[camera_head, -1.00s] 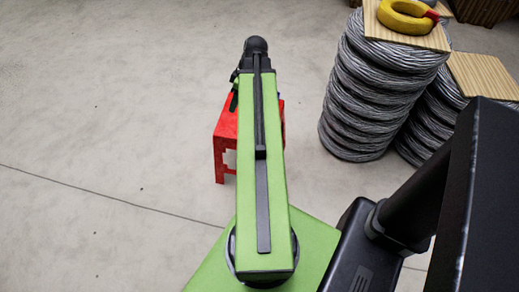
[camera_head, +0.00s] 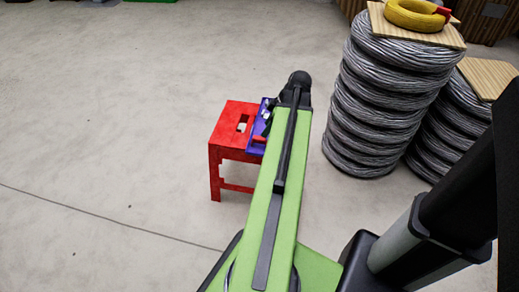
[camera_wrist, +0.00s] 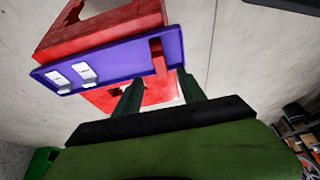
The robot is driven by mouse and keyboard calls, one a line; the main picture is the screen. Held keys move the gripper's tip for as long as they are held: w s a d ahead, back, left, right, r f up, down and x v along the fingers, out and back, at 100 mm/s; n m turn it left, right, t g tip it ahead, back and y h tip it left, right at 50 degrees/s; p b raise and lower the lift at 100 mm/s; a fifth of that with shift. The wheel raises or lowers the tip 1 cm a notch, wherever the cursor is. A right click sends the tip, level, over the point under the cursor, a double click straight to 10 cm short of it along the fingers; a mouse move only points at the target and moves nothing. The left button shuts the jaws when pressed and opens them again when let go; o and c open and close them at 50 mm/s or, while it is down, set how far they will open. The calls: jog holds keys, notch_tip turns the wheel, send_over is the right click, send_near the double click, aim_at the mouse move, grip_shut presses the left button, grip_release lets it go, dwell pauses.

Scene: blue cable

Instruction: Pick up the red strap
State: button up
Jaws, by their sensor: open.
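The red strap (camera_wrist: 157,56) is a small red piece on a blue-purple tray (camera_wrist: 115,58), near its right end in the wrist view. In the head view the tray (camera_head: 258,124) lies on a red stool (camera_head: 228,146), with a small red piece at its near end that may be the strap. My gripper (camera_wrist: 160,82) is open and empty, its two dark green fingers pointing towards the tray just short of the strap in the wrist view. In the head view my arm hides the gripper and part of the tray.
Two white pieces (camera_wrist: 73,75) lie at the tray's left end. Tall stacks of grey cable coils (camera_head: 375,100) stand right of the stool, one topped by a board with a yellow coil (camera_head: 415,14). The floor (camera_head: 110,110) to the left is clear.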

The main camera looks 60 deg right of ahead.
aim_at(260, 138)
jog(key=b+x, duration=0.1)
jog(key=x, duration=0.2)
jog(key=shift+s+f, duration=0.1)
jog(key=shift+s, duration=0.1)
jog(key=shift+w+f+b, duration=0.2)
jog(key=shift+b, duration=0.1)
jog(key=shift+r, duration=0.1)
jog(key=b+x, duration=0.4)
jog(key=x, duration=0.1)
jog(key=shift+a+b, duration=0.1)
jog(key=shift+b, duration=0.25)
jog(key=shift+w, duration=0.1)
grip_shut()
